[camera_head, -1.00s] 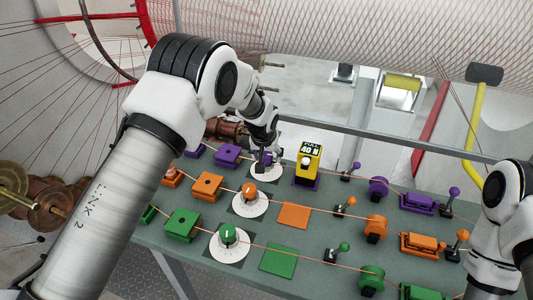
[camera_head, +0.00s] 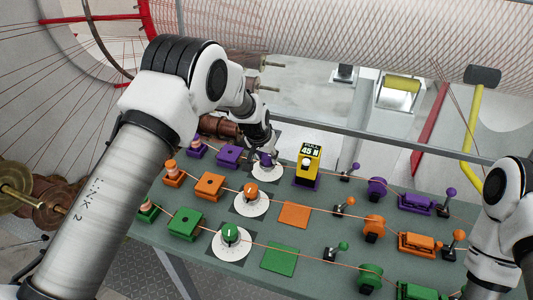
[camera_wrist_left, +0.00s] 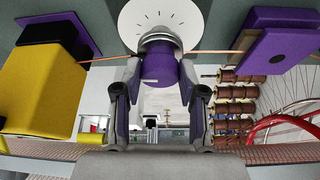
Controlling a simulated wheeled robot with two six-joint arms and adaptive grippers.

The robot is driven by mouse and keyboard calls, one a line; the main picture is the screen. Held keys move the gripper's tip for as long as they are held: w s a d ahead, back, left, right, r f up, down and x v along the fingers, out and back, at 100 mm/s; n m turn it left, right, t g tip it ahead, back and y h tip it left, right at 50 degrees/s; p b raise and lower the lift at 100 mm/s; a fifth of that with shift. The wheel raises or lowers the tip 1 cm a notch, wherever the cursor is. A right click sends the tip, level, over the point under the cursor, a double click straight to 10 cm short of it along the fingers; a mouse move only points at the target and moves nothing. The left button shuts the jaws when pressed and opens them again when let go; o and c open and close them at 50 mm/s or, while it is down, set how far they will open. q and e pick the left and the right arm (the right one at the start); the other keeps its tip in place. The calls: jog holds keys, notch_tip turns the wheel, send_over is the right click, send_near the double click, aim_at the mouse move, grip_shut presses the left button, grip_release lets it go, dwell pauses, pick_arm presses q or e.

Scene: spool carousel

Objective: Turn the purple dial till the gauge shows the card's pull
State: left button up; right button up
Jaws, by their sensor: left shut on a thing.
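The purple dial (camera_head: 265,160) sits on a white round scale plate in the far row, mostly covered by my left gripper in the head view. In the left wrist view the dial (camera_wrist_left: 158,66) shows between the two fingers, with the tick marks of its white plate (camera_wrist_left: 165,15) beyond. My left gripper (camera_head: 267,152) is shut on the dial from above. The yellow gauge (camera_head: 308,163) stands on a purple base just right of the dial, and its display reads 45 N. My right gripper is outside the frame; only part of that arm shows at the right edge.
Nearer rows hold an orange dial (camera_head: 249,191) and a green dial (camera_head: 230,233). Copper wires run along each row past blocks, wheels and levers. A purple block (camera_head: 229,156) stands left of the purple dial. An orange square (camera_head: 294,215) and a green square lie flat.

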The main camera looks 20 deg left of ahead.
pick_arm(q)
jog(key=m+h+b, duration=0.1)
jog(key=m+b, duration=0.1)
jog(key=b, duration=0.2)
jog(key=f+m+h+b, duration=0.1)
jog(key=m+b, duration=0.2)
jog(key=b, duration=0.1)
jog(key=shift+a+m+g, duration=0.1)
jog(key=shift+m+g, duration=0.2)
jog(key=shift+g, duration=0.1)
jog(key=shift+w+r+m+g+h+b, duration=0.15)
jog(key=shift+m+g+h+b, duration=0.1)
jog(key=shift+m+b, duration=0.45)
jog(key=shift+s+r+m+g+h+b, duration=0.1)
jog(key=shift+m+g+h+b, duration=0.15)
jog(key=shift+m+b, duration=0.4)
jog(key=shift+m, duration=0.35)
jog(key=o, duration=0.9)
jog(key=shift+o, duration=1.2)
jog(key=shift+w, duration=0.2)
jog(key=shift+r, duration=0.1)
